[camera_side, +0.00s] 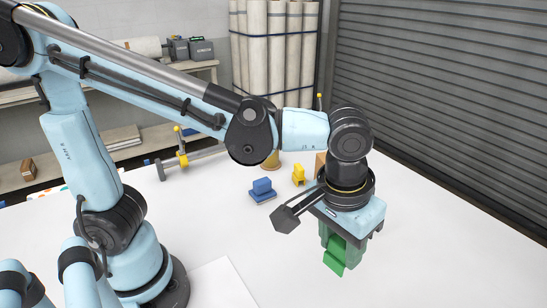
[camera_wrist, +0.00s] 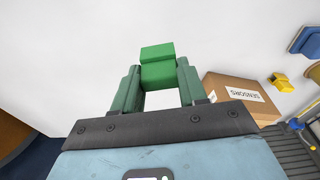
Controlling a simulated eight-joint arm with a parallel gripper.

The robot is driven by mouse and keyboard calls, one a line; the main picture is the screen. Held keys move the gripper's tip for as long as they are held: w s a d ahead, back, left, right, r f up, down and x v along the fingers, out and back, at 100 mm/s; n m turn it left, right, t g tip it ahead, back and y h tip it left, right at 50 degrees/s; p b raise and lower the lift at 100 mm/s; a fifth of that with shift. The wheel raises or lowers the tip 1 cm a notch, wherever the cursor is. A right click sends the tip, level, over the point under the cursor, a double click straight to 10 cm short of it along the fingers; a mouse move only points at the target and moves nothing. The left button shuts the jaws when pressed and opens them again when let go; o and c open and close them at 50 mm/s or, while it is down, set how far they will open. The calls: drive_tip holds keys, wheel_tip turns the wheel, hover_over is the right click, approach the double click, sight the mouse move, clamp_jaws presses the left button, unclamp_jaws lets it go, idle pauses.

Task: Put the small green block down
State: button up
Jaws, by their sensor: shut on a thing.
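The small green block (camera_side: 335,264) is held at the lower end of my gripper (camera_side: 343,247) in the side view, over the white table and slightly tilted in the picture. In the wrist view the bright green block (camera_wrist: 157,52) sits between the two darker green fingers of my gripper (camera_wrist: 158,70), which is shut on it. Part of the block reaches out past the fingertips. The gap between the block and the table is hard to judge.
The white table (camera_side: 435,262) is clear around the gripper. A blue piece (camera_side: 262,187) and a yellow piece (camera_side: 298,175) stand farther back. A cardboard box marked SENSORS (camera_wrist: 238,94) lies right of the fingers in the wrist view. A grey shutter (camera_side: 450,90) closes the right side.

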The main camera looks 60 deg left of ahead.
drive_tip(key=w+a+n+y, duration=0.1)
drive_tip(key=w+a+n, duration=0.2)
drive_tip(key=a+n, duration=1)
drive_tip(key=s+a+f+n, duration=0.1)
drive_tip(key=s+a, duration=0.3)
drive_tip(key=a, duration=0.6)
drive_tip(key=s+a+f+n+g, duration=0.1)
drive_tip(key=s+a+f, duration=0.2)
drive_tip(key=a, duration=0.8)
drive_tip(key=s+a+f+n, duration=0.1)
drive_tip(key=s+a, duration=0.4)
drive_tip(key=a, duration=0.6)
drive_tip(key=shift+f+n+g+y, duration=0.3)
drive_tip(key=shift+f+n+g, duration=0.1)
drive_tip(key=shift+f, duration=2.5)
drive_tip(key=shift+f, duration=0.1)
drive_tip(key=o, duration=1.1)
